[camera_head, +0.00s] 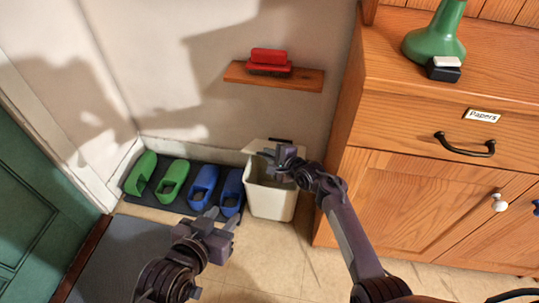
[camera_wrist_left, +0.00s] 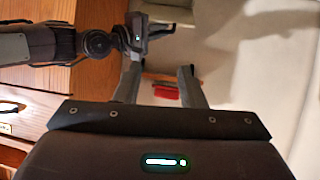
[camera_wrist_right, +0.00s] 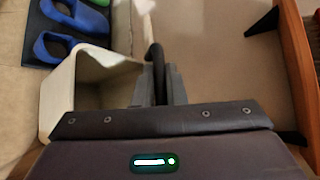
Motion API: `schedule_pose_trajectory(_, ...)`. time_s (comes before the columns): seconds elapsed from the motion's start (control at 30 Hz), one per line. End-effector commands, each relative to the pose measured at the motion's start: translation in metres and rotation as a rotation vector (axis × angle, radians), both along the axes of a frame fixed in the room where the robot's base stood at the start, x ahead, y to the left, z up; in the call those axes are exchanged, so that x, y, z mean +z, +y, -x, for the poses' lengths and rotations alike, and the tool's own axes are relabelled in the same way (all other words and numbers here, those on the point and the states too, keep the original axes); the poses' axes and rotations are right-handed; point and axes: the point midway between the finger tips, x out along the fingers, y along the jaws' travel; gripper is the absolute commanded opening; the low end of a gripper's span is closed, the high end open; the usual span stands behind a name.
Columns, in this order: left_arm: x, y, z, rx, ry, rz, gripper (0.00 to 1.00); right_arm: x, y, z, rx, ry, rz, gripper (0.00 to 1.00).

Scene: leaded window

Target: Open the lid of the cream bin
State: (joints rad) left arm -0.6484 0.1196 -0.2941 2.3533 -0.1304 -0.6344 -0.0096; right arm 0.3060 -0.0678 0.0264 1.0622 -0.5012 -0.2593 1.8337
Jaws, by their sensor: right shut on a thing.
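The cream bin (camera_head: 270,201) stands on the floor between the wall and the wooden cabinet. Its lid (camera_head: 257,146) is raised at the wall side, and the bin's mouth is open. In the right wrist view the open bin (camera_wrist_right: 60,97) shows left of my fingers, with the lid (camera_wrist_right: 143,14) seen nearly edge-on. My right gripper (camera_head: 273,157) is above the bin. In its wrist view (camera_wrist_right: 160,82) it is shut on the lid's dark handle (camera_wrist_right: 154,58). My left gripper (camera_head: 222,220) is open and empty, in front of the shoes; its spread fingers show in its wrist view (camera_wrist_left: 160,82).
Green shoes (camera_head: 173,180) and blue shoes (camera_head: 203,187) stand on a dark mat left of the bin. The wooden cabinet (camera_head: 420,195) closes off the right side. A wall shelf (camera_head: 300,79) with a red brush (camera_head: 269,60) is above the bin.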

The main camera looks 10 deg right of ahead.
Motion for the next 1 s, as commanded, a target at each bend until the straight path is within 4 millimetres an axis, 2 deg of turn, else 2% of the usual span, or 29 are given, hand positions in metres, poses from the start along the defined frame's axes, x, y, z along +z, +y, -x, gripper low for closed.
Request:
schedule_pose_trajectory(0.17,0.0,0.0,0.0,0.0,0.0,0.0,0.36,0.001,0.0,-0.001,0.0,-0.002,0.0,0.0)
schedule_pose_trajectory(0.2,0.0,0.0,0.0,0.0,0.0,0.0,0.36,0.001,0.0,-0.001,0.0,-0.002,0.0,0.13)
schedule_pose_trajectory(0.37,0.0,0.0,0.0,0.0,-0.001,0.0,0.36,0.001,0.0,0.0,0.0,-0.001,0.0,0.33)
schedule_pose_trajectory(0.77,-0.002,0.0,0.002,-0.002,0.016,-0.007,0.36,0.001,-0.001,0.002,0.0,0.0,0.0,0.33)
schedule_pose_trajectory(1.0,-0.045,0.008,0.036,-0.019,0.232,-0.093,0.36,0.006,-0.007,0.011,-0.001,0.001,0.0,0.33)
